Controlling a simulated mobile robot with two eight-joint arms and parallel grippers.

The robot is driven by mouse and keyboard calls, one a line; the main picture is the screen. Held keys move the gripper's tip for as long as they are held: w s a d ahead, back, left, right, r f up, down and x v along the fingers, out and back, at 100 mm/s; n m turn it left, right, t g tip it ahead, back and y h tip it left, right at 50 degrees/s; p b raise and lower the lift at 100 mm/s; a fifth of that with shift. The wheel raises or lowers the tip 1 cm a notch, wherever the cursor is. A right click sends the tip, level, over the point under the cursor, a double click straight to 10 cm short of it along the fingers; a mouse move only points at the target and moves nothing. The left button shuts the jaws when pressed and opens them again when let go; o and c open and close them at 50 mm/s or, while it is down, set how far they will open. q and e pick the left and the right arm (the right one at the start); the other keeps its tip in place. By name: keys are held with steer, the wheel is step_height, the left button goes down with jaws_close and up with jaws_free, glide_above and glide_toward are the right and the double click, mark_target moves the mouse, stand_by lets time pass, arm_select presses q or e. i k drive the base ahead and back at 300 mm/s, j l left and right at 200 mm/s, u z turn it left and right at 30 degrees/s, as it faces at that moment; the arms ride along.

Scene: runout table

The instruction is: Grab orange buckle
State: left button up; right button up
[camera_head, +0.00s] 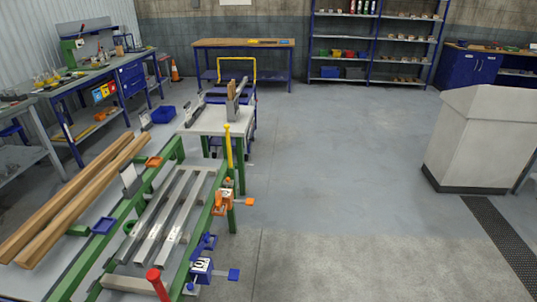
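An orange clamp-like piece (222,205) is fixed at the right side of the green-framed runout table (205,180). A small orange tab sticks out to its right. Another small orange piece (153,162) sits on the frame's far left part, beside the wooden beams. I cannot tell for certain which of these is the orange buckle. Neither of my grippers shows in the head view.
Metal bars (168,215) lie across the runout table, and wooden beams (75,195) lie along its left. A blue clamp (202,268) and a red handle (155,280) are near the front. The floor right of the table is free up to a grey cabinet (482,140).

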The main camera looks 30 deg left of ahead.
mark_target(218, 209)
steer(key=i+u, duration=0.15)
steer(key=u, duration=0.25)
steer(key=i+u, duration=0.15)
steer(key=u, duration=0.3)
steer(key=i+u, duration=0.15)
steer(key=u, duration=0.25)
steer(key=i+l+u, duration=0.1)
steer(key=u, duration=0.3)
steer(key=i+l+u, duration=0.1)
steer(key=i+u, duration=0.15)
steer(key=u, duration=0.2)
steer(key=i+l+u, duration=0.2)
steer(key=u, duration=0.25)
steer(key=i+l+u, duration=0.15)
steer(key=l+u, duration=0.15)
steer(key=u, duration=0.15)
steer(key=i+l+u, duration=0.2)
